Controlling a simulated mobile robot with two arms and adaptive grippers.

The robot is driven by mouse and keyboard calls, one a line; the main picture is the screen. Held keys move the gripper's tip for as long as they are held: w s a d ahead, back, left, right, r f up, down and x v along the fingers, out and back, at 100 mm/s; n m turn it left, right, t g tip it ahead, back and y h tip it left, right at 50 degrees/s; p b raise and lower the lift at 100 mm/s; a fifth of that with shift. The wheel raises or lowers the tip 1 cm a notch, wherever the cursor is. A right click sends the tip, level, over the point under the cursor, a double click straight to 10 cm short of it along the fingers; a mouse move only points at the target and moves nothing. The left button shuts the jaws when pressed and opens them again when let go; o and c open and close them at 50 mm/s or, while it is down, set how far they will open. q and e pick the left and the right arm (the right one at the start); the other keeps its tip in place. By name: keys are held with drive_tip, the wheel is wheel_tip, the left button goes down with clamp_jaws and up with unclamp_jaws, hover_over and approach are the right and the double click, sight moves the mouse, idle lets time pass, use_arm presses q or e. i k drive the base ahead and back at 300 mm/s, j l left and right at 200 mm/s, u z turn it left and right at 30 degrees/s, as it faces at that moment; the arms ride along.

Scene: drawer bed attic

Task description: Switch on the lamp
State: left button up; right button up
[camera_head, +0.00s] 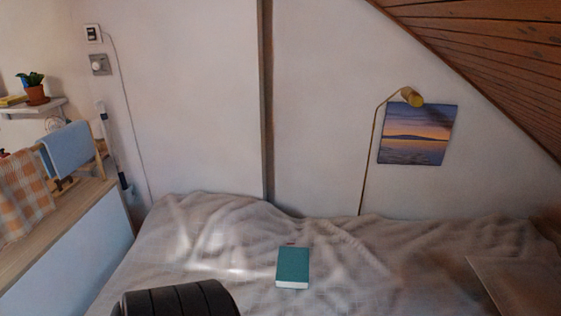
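A brass lamp (373,140) stands behind the bed against the white wall, right of centre. Its thin stem rises from behind the bed, bends to the right near the top and ends in a small gold cylindrical head (412,97). I cannot clearly see a switch on it, and its lower part is hidden by the bed. No clear glow shows at the head. Neither of my grippers is in view.
The bed (215,240) with a rumpled cover fills the foreground; a teal book (293,266) lies on it. A sunset picture (418,134) hangs behind the lamp head. Sloping wood ceiling (490,45) closes the upper right. A ledge (60,226) with cloths runs along the left.

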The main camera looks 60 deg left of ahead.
sight(91, 32)
drive_tip(key=u, duration=3.35)
drive_tip(key=i+j+u, duration=0.3)
drive_tip(key=j, duration=0.35)
drive_tip(key=i+j+u, duration=0.25)
drive_tip(key=j, duration=0.35)
drive_tip(key=i+j+u, duration=0.3)
drive_tip(key=i+j, duration=0.2)
drive_tip(key=i+j+u, duration=0.2)
drive_tip(key=i, duration=0.45)
drive_tip(key=i+j+u, duration=0.2)
drive_tip(key=i, duration=0.5)
drive_tip(key=i+j+u, duration=0.25)
drive_tip(key=i, duration=0.45)
drive_tip(key=i+l+z, duration=0.2)
drive_tip(key=i+z, duration=0.65)
drive_tip(key=i, duration=0.15)
drive_tip(key=i+j+z, duration=0.2)
drive_tip(key=i+z, duration=0.2)
drive_tip(key=i, duration=0.15)
drive_tip(key=i+j+z, duration=0.4)
drive_tip(key=i+l, duration=0.1)
